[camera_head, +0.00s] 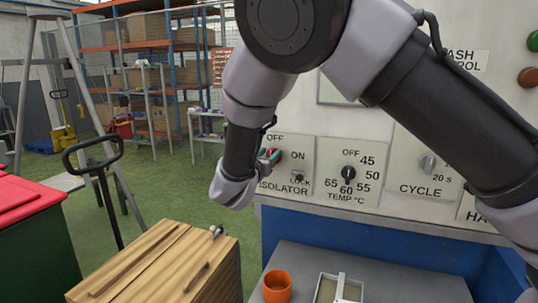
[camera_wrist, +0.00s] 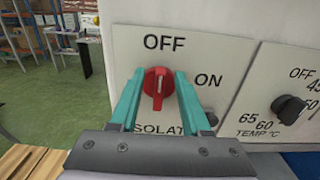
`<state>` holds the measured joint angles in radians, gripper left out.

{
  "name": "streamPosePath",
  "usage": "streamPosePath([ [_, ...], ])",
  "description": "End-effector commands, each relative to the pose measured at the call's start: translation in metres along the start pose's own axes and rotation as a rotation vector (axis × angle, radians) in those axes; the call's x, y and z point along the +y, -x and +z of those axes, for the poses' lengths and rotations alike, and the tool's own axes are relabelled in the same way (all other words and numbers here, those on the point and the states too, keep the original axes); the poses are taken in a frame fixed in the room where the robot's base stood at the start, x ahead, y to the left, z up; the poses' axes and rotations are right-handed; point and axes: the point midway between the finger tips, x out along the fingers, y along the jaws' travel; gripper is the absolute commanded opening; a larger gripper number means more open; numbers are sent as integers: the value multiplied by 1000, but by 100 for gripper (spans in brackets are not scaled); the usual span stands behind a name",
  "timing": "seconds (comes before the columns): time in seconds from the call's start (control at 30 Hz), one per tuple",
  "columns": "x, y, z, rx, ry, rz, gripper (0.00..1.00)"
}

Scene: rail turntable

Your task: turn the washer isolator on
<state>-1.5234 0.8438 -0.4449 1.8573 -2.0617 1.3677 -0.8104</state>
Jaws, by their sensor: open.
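The washer isolator is a red rotary knob (camera_wrist: 158,89) on a pale plate with OFF above it and ON to its right. Its white mark stands nearly upright, toward OFF. My gripper (camera_wrist: 160,74) is open, with one teal finger on each side of the knob. Whether the fingers touch it I cannot tell. In the head view the knob (camera_head: 277,155) is partly hidden by my gripper (camera_head: 270,156), which reaches it from the left. The lower part of the ISOLATOR label is hidden by my gripper in the wrist view.
A small LOCK fitting (camera_head: 299,177) sits right below the knob. The black TEMP knob (camera_head: 348,173) and the CYCLE knob (camera_head: 428,163) are further right. A wooden cabinet (camera_head: 160,262) stands below left; an orange cup (camera_head: 277,286) is on the grey surface below the panel.

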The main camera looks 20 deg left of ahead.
Motion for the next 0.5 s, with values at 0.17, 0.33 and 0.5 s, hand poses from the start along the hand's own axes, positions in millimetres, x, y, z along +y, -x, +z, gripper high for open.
streamPosePath([
  [0.17,0,0,0,0,0,0,36],
  [0.33,0,0,0,0,0,0,0],
  [0.5,0,0,0,0,-4,0,0],
])
